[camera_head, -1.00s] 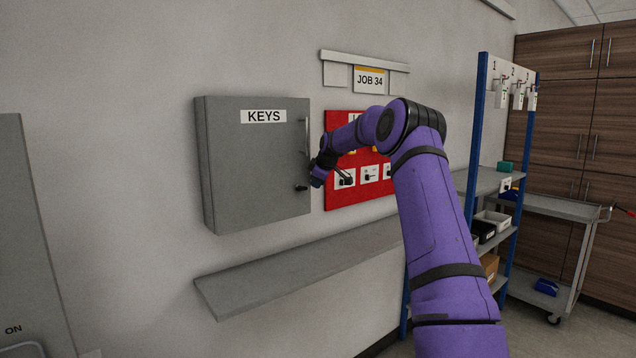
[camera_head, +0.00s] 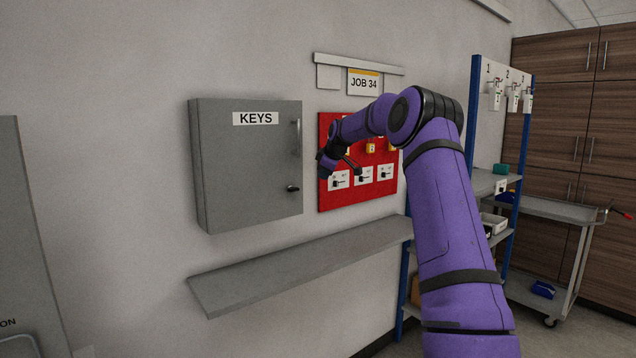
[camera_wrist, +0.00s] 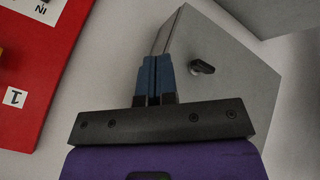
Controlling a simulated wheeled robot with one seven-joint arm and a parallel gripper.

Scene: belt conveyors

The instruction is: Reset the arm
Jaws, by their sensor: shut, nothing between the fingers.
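My purple arm reaches up from the lower right in the head view and bends toward the wall. My gripper (camera_head: 340,167) is in front of the left part of the red board, to the right of the grey key cabinet. In the wrist view its two blue fingers (camera_wrist: 155,78) are together, with nothing between them. The fingers point toward the side of the grey cabinet, which lies beyond them. I cannot tell the exact gap to the cabinet or the board.
The grey KEYS cabinet (camera_head: 245,170) is closed, with a dark latch (camera_head: 292,189). The red board (camera_head: 345,202) carries several labelled items. A grey shelf (camera_head: 290,265) juts from the wall below. A blue-post rack (camera_head: 474,130) and a cart (camera_head: 545,208) stand at right.

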